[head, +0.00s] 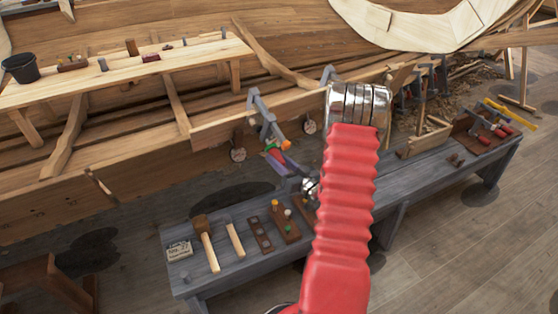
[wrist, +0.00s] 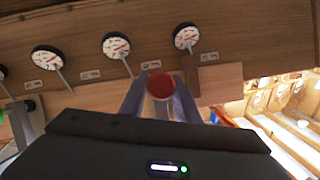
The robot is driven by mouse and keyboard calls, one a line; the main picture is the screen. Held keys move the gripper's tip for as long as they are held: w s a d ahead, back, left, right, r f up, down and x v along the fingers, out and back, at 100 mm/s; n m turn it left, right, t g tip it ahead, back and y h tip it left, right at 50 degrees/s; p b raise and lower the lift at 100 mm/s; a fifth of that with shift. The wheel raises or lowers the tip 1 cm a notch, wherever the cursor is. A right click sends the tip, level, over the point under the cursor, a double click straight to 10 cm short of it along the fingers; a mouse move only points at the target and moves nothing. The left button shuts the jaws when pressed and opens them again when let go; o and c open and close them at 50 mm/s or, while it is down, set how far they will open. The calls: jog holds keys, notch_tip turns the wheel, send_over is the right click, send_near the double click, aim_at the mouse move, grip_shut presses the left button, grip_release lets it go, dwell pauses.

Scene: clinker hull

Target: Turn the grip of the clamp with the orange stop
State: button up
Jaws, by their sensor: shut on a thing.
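In the head view a grey clamp (head: 262,112) hangs on the hull plank, with an orange stop (head: 286,144) at its lower end. A green part (head: 270,149) shows close beside the stop. My gripper (head: 280,157) is at this lower end, partly hidden by my red arm. In the wrist view my gripper (wrist: 160,100) is shut on a round red grip (wrist: 160,85), seen end-on between the grey fingers. An orange and blue part (wrist: 222,117) shows just right of the fingers. I cannot see the grip's joint to the clamp.
Dials (wrist: 116,45) line the plank in the wrist view. A second clamp (head: 329,75) stands further along the hull. The grey bench (head: 250,262) below holds mallets (head: 206,242) and small blocks. A black bucket (head: 20,67) stands on the upper plank.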

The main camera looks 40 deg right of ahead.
jog(key=o, duration=1)
jog(key=shift+o, duration=0.2)
jog(key=s+a, duration=0.1)
jog(key=s, duration=1.2)
jog(key=shift+s, duration=0.35)
